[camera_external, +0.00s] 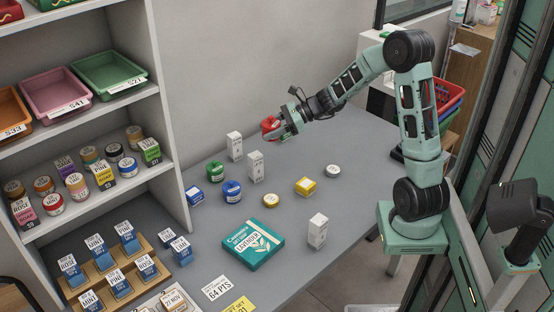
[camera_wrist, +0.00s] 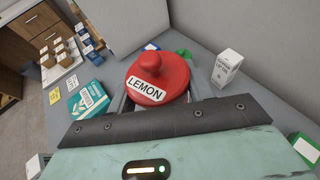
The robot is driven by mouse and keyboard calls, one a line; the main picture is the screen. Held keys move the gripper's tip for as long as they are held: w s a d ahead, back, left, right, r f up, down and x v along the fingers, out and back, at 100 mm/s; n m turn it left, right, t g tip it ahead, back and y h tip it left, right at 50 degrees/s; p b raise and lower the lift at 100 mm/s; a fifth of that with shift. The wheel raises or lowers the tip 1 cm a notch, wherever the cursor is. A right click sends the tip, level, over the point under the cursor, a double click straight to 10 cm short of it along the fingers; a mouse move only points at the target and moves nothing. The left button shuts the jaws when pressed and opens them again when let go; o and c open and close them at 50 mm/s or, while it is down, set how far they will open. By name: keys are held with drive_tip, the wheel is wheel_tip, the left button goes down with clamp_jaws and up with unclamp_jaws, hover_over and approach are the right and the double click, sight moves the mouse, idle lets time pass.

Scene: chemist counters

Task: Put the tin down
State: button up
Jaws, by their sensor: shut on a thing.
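A red tin labelled LEMON, with a knob on its lid, is in my gripper (camera_external: 277,132). The tin (camera_external: 269,123) is held above the grey counter (camera_external: 330,140), near the wall at the back. In the wrist view the tin (camera_wrist: 168,82) sits between the fingers, its lid and label facing the camera. My gripper is shut on it. The lower part of the tin is hidden by the gripper.
Shelves (camera_external: 178,130) rise at left. Bare counter lies around the back right.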

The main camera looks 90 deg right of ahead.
drive_tip(key=w+a+n+g+y, duration=0.1)
drive_tip(key=w+a+n+y, duration=0.15)
drive_tip(key=a, duration=0.55)
drive_tip(key=w+a+n+g+y, duration=0.1)
drive_tip(key=w+a+n+y, duration=0.15)
drive_tip(key=a, duration=0.65)
drive_tip(key=n+g+y, duration=0.4)
hover_over(249, 249)
wheel_tip(249, 249, down, 11)
drive_tip(key=shift+r, duration=0.2)
drive_tip(key=shift+g, duration=0.3)
drive_tip(key=shift+f, duration=2.15)
drive_tip(key=shift+f+b, duration=0.15)
drive_tip(key=shift+b, duration=0.15)
drive_tip(key=o, duration=0.6)
drive_tip(key=shift+f, duration=0.1)
drive_tip(key=o, duration=0.4)
